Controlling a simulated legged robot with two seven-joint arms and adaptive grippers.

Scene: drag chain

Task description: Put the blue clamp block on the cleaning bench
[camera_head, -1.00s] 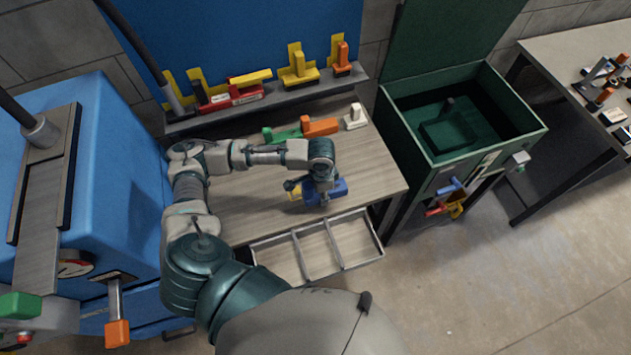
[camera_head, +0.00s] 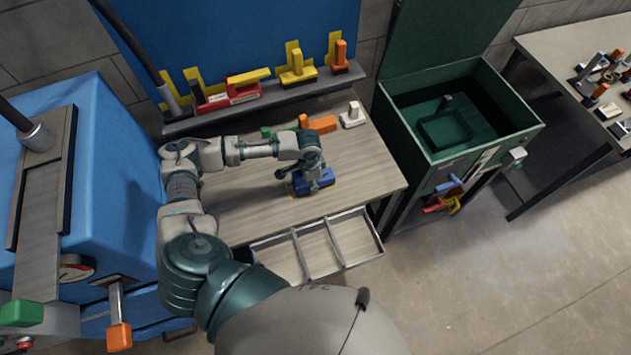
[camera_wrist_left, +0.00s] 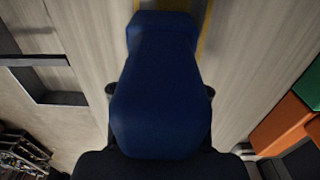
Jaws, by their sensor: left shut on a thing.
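The blue clamp block (camera_head: 326,177) is at the front right part of the wood-topped bench (camera_head: 245,205). My left gripper (camera_head: 316,184) points down and is shut on it. In the left wrist view the blue block (camera_wrist_left: 160,90) fills the middle, with the dark fingertips of my left gripper (camera_wrist_left: 160,92) on either side of it. A yellow marking shows partly beneath the block. I cannot tell whether the block touches the bench top. My right gripper is out of view.
Green and orange blocks (camera_head: 318,124) and a white block (camera_head: 352,115) stand at the bench's back. A rack (camera_head: 265,98) holds yellow, red and orange pieces. An open divided drawer (camera_head: 318,248) juts out in front. A green open bin (camera_head: 460,110) stands right.

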